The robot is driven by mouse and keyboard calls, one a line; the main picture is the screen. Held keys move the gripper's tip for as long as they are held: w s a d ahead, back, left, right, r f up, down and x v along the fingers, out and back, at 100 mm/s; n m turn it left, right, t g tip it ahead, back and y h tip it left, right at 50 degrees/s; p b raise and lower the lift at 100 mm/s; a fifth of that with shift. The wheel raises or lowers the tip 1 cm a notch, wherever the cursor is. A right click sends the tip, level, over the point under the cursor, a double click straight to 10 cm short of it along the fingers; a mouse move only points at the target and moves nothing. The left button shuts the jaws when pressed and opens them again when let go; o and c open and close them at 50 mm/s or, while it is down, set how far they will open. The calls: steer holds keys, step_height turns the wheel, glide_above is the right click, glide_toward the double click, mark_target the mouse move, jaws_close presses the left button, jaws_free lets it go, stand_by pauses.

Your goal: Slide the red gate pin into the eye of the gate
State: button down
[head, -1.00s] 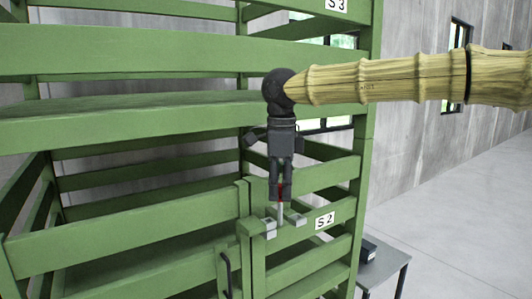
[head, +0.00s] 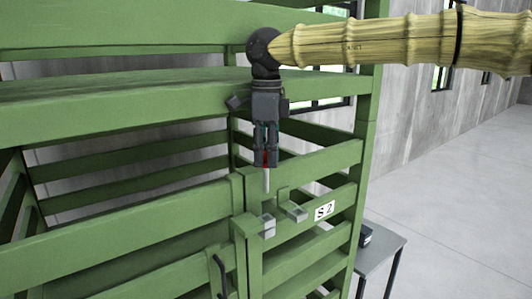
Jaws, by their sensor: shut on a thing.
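My gripper (head: 265,160) points straight down and is shut on the red gate pin (head: 265,158). Only a little of the pin's red head shows between the dark fingers. Its thin grey shaft (head: 266,182) hangs upright below them. The shaft's tip is in view, above two small grey metal fittings and apart from them in the picture. The hole of the eye is too small to make out.
Green rack rails and posts (head: 352,200) surround the gripper, with a wide beam (head: 110,118) behind it. A dark handle (head: 221,275) is on the gate. An S2 label (head: 324,210) marks the right rail. A grey table (head: 380,245) stands right; open floor lies beyond.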

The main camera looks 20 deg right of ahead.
mark_target(266, 167)
steer(key=shift+s+f, duration=0.15)
steer(key=shift+f, duration=0.15)
steer(key=shift+a+f+b, duration=0.15)
steer(key=shift+f+b, duration=0.15)
steer(key=shift+f, duration=0.3)
steer(key=shift+f+b, duration=0.5)
steer(key=shift+f, duration=1.45)
steer(key=shift+p, duration=0.85)
step_height(266, 167, down, 8)
steer(key=b, duration=0.1)
steer(key=shift+b, duration=0.4)
stand_by(3.4)
